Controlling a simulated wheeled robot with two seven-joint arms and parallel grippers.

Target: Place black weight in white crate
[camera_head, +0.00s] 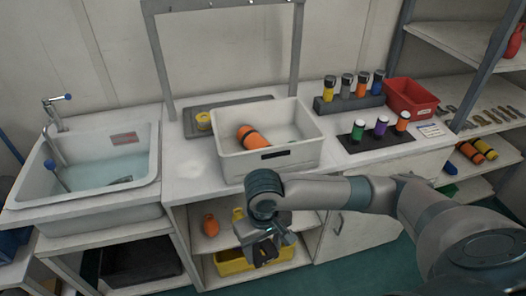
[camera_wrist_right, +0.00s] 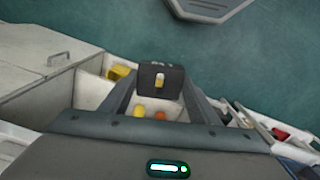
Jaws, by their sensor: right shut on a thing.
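The white crate (camera_head: 308,153) stands on the counter in the middle of the head view. An orange cylinder with a black band (camera_head: 252,138) lies in it, and a bit of green shows beside that. My right gripper (camera_head: 265,248) is in front of the counter, below and in front of the crate. In the right wrist view it is shut on the black weight (camera_wrist_right: 149,77), a dark block with a small yellow mark, held between the two fingers. In the head view the weight is hard to tell from the dark gripper. My left gripper is not in view.
A sink (camera_head: 100,171) is at the left. A black rack of bottles (camera_head: 376,137), another rack behind it and a red bin (camera_head: 411,98) stand right of the crate. A yellow tray (camera_head: 232,267) sits on the shelf below, behind my right gripper.

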